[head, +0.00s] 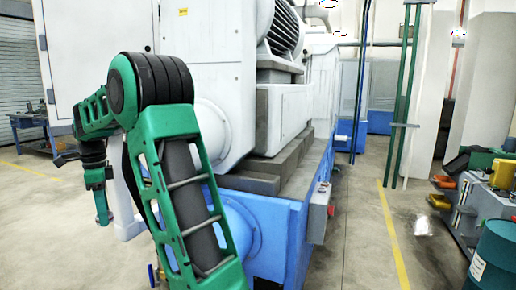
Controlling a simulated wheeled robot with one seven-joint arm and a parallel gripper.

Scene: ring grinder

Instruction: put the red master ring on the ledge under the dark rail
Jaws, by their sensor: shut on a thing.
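My arm rises at the front and bends over to the left, and its wrist hangs down in front of the white machine. My gripper (101,192) is at its lower end, small and far from the camera. It is shut on a narrow green piece (103,209) that hangs upright below the wrist. I cannot make out whether this piece is a ring seen edge-on. I see no red ring. I cannot make out the ledge or the dark rail in this view.
A white machine (195,30) on a blue base (280,220) fills the middle, close behind my arm. A dark workbench (30,122) stands at the far left. A grey bench (485,205) and a teal drum (497,258) are at the right. Floor is clear between machine and bench.

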